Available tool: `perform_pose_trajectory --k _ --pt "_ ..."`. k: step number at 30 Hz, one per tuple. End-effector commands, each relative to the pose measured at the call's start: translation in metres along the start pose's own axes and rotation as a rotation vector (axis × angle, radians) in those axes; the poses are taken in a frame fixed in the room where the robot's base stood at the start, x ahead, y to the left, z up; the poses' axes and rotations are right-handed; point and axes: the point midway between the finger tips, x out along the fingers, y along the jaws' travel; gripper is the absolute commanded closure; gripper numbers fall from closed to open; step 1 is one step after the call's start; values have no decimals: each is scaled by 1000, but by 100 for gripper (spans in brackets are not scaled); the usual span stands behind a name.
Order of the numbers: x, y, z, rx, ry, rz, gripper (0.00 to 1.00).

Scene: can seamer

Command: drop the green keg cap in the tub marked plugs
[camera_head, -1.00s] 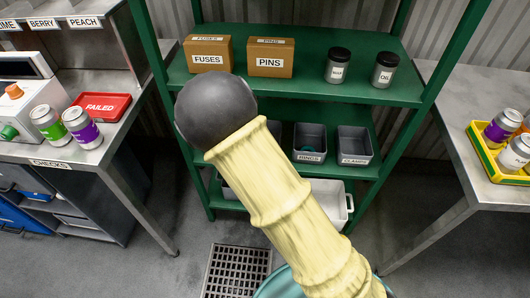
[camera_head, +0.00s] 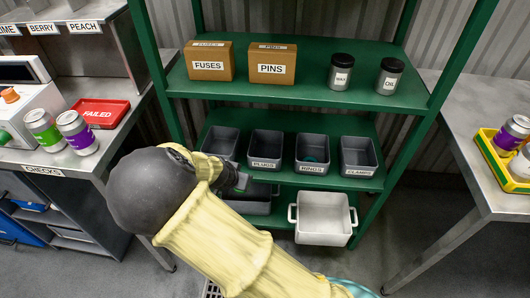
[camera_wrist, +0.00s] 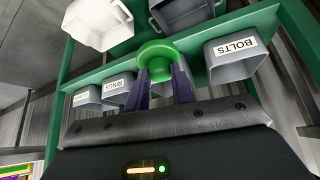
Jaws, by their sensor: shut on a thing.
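My gripper (camera_wrist: 160,88) is shut on the green keg cap (camera_wrist: 157,56), which sits between the purple fingertips in the wrist view. In the head view my gripper (camera_head: 234,180) is in front of the shelf, just below and left of the tub marked PLUGS (camera_head: 264,164). That grey tub is on the middle shelf, second from the left, and its opening looks empty. In the wrist view the fingers and cap hide most of the space between the RINGS and BOLTS tubs.
The RINGS tub (camera_head: 311,168) holds something teal. The CLAMPS tub (camera_head: 358,170) is right of it. The BOLTS tub (camera_wrist: 236,51) is beside my gripper in the wrist view. A white bin (camera_head: 323,236) stands on the lower shelf; boxes and jars stand on the shelf above.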

Motion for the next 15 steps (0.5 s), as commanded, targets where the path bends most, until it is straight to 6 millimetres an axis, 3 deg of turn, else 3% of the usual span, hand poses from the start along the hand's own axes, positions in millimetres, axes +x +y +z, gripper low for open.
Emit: perform_pose_trajectory --k 11,15 --pt "24 0 -17 -3 163 3 98" --pt "33 1 -34 4 157 2 98"
